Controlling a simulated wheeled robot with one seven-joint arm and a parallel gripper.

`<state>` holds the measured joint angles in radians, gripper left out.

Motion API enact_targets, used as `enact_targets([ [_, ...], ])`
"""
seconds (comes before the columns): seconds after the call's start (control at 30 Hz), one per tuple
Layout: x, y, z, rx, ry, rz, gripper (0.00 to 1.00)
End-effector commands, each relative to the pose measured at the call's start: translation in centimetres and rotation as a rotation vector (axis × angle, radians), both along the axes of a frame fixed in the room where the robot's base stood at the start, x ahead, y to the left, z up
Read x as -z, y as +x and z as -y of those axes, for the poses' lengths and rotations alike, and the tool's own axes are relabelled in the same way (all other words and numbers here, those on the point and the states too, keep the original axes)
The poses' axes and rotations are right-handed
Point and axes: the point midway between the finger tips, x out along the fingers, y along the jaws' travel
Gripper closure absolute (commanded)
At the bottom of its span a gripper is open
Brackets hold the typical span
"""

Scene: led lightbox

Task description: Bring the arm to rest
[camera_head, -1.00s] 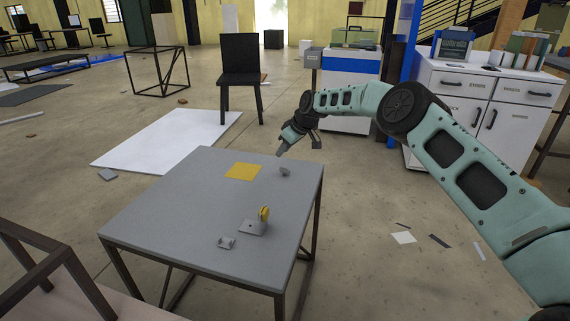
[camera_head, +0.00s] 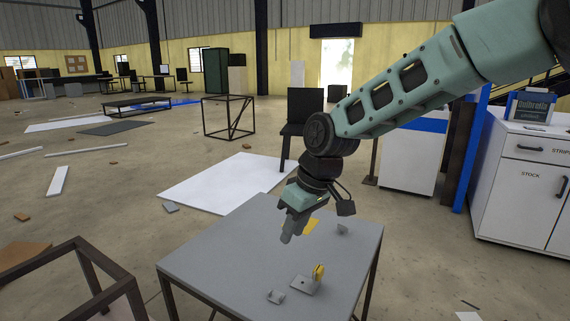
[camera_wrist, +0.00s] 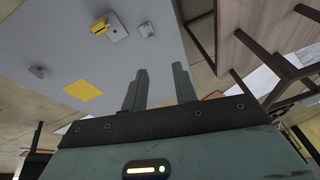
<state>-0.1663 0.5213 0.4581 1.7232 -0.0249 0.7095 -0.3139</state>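My gripper (camera_head: 290,232) hangs in the air, with its fingers in front of the grey table (camera_head: 225,250) in the head view. In the wrist view my gripper (camera_wrist: 160,82) has its two fingers apart with nothing between them. On the table stand a grey plate (camera_head: 303,286) with an upright yellow piece (camera_head: 319,271), a small grey bracket (camera_head: 275,297) at the near edge and another small grey part (camera_head: 342,230) near the far right corner. A yellow square (camera_head: 312,226) lies flat, partly hidden by my gripper; it shows whole in the wrist view (camera_wrist: 83,90).
A black chair (camera_head: 302,110) stands behind the table. White cabinets (camera_head: 525,180) and a blue post (camera_head: 470,150) are at the right. A dark frame (camera_head: 85,285) is at the near left. A white sheet (camera_head: 220,183) lies on the floor.

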Motion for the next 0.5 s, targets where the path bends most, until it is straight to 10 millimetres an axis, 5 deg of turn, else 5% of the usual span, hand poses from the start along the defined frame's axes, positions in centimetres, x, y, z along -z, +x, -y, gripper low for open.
enact_targets([
  [0.03,-0.6,-3.5,0.3,0.002,-0.027,-0.013,0.72],
  [0.2,-0.8,-13.7,3.0,0.049,-0.107,-0.062,0.72],
  [0.5,0.5,-25.2,9.2,0.151,-0.203,-0.108,0.72],
])
